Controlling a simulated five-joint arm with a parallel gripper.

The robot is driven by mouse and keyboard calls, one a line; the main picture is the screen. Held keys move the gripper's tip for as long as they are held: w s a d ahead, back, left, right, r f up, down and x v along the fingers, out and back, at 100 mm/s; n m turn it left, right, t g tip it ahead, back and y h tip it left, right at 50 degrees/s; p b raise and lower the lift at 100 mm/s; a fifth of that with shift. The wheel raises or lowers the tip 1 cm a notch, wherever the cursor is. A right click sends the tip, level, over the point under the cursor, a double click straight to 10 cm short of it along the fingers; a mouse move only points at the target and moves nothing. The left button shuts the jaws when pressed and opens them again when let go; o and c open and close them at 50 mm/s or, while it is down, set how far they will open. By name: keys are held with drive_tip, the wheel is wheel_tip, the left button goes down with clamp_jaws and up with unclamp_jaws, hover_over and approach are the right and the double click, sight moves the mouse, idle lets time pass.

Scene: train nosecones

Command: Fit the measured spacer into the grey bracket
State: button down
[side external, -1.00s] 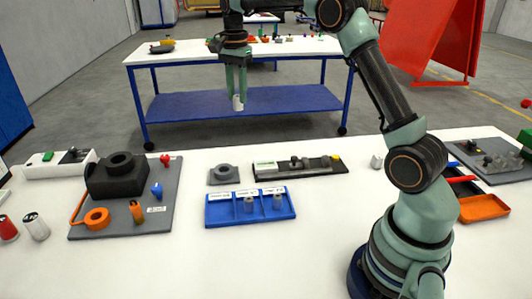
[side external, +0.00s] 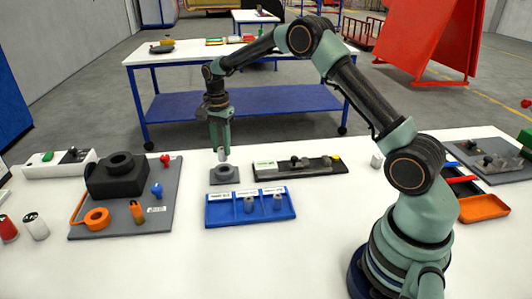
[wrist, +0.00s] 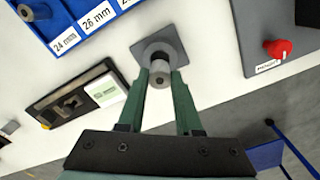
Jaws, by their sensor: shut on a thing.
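My gripper (side external: 221,149) points down and is shut on a small light-grey cylindrical spacer (side external: 224,157). The spacer (wrist: 159,79) is upright between the fingertips in the wrist view, with a dark hole in its end. The grey bracket (side external: 215,178), a square plate with a raised round ring, lies on the table just below the spacer. In the side view a small gap seems to separate them. In the wrist view the spacer overlaps the near part of the bracket (wrist: 180,42), so its exact centring is hidden.
A blue tray (side external: 226,222) with labelled compartments stands in front of the bracket. Its middle and right compartments hold grey spacers; the left looks empty. A dark measuring fixture (side external: 322,171) lies to the right. A grey board (side external: 110,227) with a black block is to the left.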

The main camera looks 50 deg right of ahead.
sight(222, 160)
drive_tip(key=shift+f, duration=2.6)
drive_tip(key=shift+f, duration=0.1)
drive_tip(key=c, duration=0.6)
unclamp_jaws()
